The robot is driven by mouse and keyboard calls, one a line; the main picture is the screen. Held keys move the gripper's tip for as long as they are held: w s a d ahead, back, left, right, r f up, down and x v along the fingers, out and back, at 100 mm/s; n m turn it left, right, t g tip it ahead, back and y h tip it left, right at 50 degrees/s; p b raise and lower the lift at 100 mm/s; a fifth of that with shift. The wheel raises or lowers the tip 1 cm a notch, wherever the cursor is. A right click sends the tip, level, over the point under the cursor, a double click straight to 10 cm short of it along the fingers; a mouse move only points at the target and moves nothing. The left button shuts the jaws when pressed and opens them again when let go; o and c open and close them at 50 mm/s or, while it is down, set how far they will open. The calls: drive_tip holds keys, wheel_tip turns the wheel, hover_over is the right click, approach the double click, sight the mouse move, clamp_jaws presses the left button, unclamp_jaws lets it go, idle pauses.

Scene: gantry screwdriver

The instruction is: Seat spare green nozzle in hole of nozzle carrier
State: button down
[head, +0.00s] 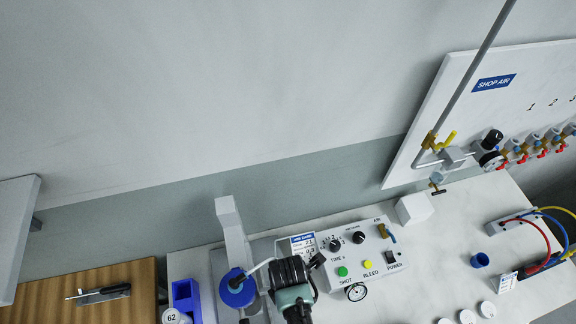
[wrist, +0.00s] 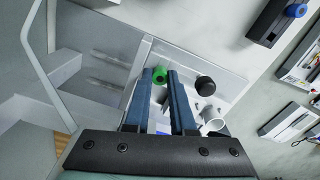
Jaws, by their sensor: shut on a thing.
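In the wrist view my gripper (wrist: 163,74) has two blue fingers with a small gap between them. A green nozzle (wrist: 158,75) shows at the fingertips, partly covered by the left finger, and my gripper is shut on it. Its tip is hidden. In the head view my dark gripper and wrist (head: 293,285) are at the bottom, over the bench beside the control box; the fingers and nozzle are hidden there. I cannot clearly pick out the nozzle carrier or its hole in either view.
The wrist view shows a pale tray (wrist: 228,78) with a black round cap (wrist: 204,86), a white cup (wrist: 213,127) and small loose parts.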

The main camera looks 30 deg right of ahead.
drive_tip(key=c, duration=0.7)
unclamp_jaws()
drive_tip(key=shift+f, duration=0.1)
drive_tip(key=shift+w, duration=0.2)
drive_tip(key=shift+r, duration=0.2)
drive_tip(key=shift+w+r, duration=0.1)
drive_tip(key=shift+r, duration=0.1)
drive_tip(key=shift+s+r+b, duration=0.15)
drive_tip(key=shift+r, duration=1.85)
drive_tip(key=shift+s+r+b, duration=0.1)
drive_tip(key=shift+s+r, duration=0.05)
drive_tip(key=shift+r, duration=1.9)
drive_tip(key=shift+s+r+b, duration=0.15)
drive_tip(key=shift+r, duration=1.85)
